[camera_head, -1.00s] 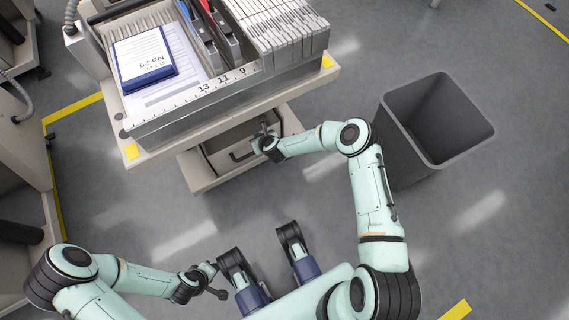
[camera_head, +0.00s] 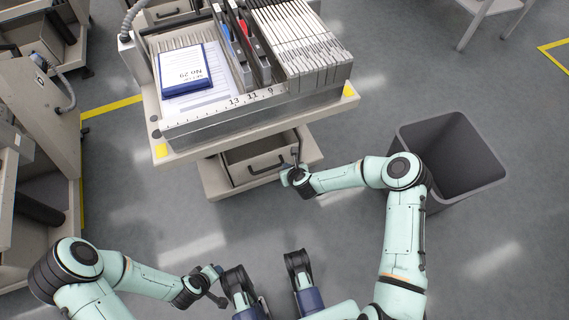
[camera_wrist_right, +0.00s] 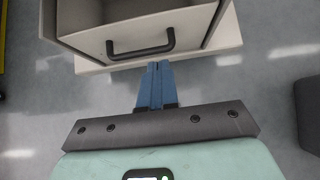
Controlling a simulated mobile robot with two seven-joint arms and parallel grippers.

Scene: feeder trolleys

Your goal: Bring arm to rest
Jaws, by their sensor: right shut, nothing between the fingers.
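My right gripper (camera_head: 297,152) is in front of the feeder trolley's lower drawer (camera_head: 254,158), near the right part of its front. In the right wrist view its two blue fingers (camera_wrist_right: 158,68) are together with nothing between them. The tips lie just below the dark drawer handle (camera_wrist_right: 140,48) in the picture; I see no grip on it. My right arm is bent out to the right, with its elbow beside the bin. My left gripper (camera_head: 217,285) is small, low in the head view at the left, away from the trolley; its fingers are not clear.
The trolley (camera_head: 190,146) carries a blue-edged booklet (camera_head: 187,72) and rows of upright feeders (camera_head: 300,45). A dark grey bin (camera_head: 455,130) stands right of my right arm. Another trolley (camera_head: 45,110) is at the left. Floor at lower right is clear.

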